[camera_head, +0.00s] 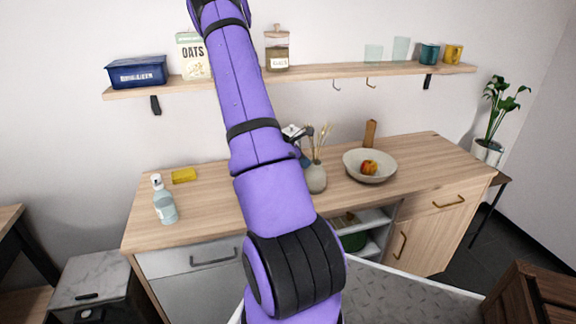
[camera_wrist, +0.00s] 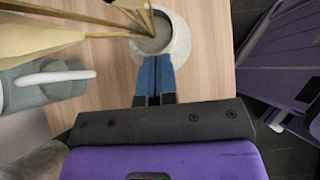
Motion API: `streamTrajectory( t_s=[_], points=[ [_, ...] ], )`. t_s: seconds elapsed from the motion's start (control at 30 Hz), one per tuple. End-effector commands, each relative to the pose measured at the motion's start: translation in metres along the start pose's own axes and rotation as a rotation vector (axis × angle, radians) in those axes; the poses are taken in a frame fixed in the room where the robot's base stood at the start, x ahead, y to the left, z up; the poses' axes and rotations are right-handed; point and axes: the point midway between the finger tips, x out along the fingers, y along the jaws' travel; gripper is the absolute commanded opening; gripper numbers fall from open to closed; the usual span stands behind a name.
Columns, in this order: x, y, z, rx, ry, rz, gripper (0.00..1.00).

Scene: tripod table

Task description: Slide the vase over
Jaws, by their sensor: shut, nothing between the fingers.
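The vase (camera_head: 316,179) is a rounded pale grey vessel with dried stalks, upright on the wooden counter (camera_head: 414,166). In the wrist view, its wide rim and side (camera_wrist: 180,42) show at the top centre, with stalks leaning to the left. My gripper (camera_wrist: 154,62) is shut and empty, its blue fingertips together. The tips are right against or very near the vase's side, outside it; I cannot tell whether they touch.
A bowl with fruit (camera_head: 370,164) stands right of the vase, with a wooden object (camera_head: 370,133) behind it. A clear bottle (camera_head: 163,200) and yellow sponge (camera_head: 184,176) are at left. A shelf (camera_head: 330,71) runs above. A grey-green handled object (camera_wrist: 40,85) is left in the wrist view.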

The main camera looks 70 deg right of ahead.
Motion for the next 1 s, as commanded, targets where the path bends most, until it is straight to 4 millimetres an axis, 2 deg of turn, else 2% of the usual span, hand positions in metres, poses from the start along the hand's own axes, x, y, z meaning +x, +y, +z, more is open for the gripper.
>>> streamTrajectory(
  t_s=[0.37, 0.57, 0.73, 1.0],
  points=[
    [0.002, 0.000, 0.002, 0.000, 0.000, -0.001, 0.00],
    [-0.006, 0.001, -0.007, -0.003, 0.000, 0.001, 0.00],
    [-0.027, 0.004, -0.027, -0.003, 0.001, 0.003, 0.00],
    [-0.084, 0.004, -0.026, 0.001, 0.002, 0.004, 0.00]
  ],
)
